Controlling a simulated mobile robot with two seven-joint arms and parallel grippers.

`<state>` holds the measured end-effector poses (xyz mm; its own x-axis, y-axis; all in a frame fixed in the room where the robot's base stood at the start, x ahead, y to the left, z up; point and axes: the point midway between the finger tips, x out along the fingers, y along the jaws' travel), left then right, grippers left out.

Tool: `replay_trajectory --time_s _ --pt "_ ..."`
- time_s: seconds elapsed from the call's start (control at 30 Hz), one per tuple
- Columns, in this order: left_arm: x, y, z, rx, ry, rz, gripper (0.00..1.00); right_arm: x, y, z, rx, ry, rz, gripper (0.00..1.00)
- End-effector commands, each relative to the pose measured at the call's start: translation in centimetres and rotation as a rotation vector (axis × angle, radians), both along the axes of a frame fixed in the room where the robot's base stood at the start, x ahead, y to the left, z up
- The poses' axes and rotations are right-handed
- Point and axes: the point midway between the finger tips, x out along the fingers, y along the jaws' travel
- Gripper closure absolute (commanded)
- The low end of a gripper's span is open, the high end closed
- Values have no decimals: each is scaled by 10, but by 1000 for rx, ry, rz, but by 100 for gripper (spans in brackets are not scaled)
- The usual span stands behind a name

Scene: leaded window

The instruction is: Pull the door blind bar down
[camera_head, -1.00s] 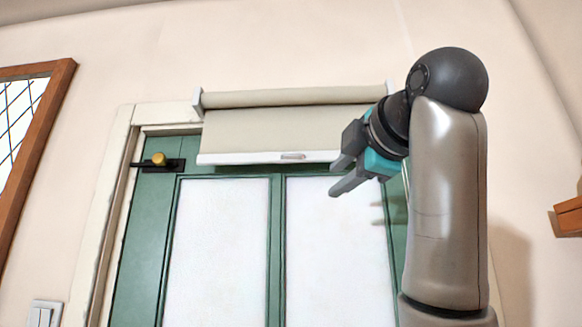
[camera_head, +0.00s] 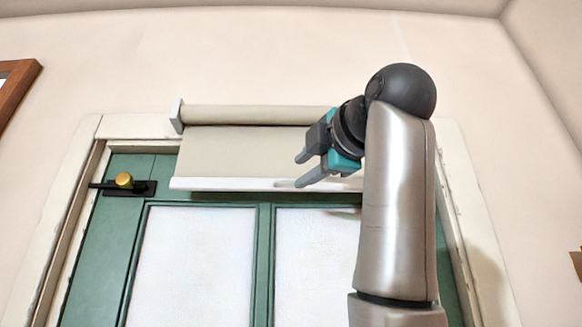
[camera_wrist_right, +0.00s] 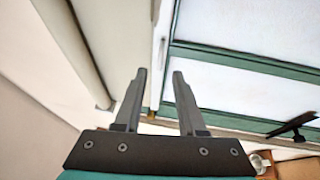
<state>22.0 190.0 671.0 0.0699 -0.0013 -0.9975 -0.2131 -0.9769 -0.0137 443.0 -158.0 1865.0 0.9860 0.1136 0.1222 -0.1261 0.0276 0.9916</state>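The cream roller blind (camera_head: 240,150) hangs at the top of the green door, part way unrolled. My right arm hides the bar's right end. My left gripper is not in view.
The green door (camera_head: 265,250) has two pale panels and a black latch with a brass knob (camera_head: 124,180) at its left. A cream frame (camera_head: 60,215) surrounds it. A brown wooden frame (camera_head: 18,90) hangs on the left wall. The wall above the blind is clear.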

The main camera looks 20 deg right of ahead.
Motion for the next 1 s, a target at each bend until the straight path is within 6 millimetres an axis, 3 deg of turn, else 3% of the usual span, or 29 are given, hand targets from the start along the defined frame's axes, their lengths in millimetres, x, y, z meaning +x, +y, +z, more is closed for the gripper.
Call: replay_trajectory --time_s 0.1,0.3,0.7,1.0 --pt "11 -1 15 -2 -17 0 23 25 3 6 1 4 1 60" --pt "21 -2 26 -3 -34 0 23 50 6 7 0 2 1 60" --pt "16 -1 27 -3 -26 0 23 57 7 7 0 0 -1 60" --pt "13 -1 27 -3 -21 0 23 57 7 7 0 0 0 92"
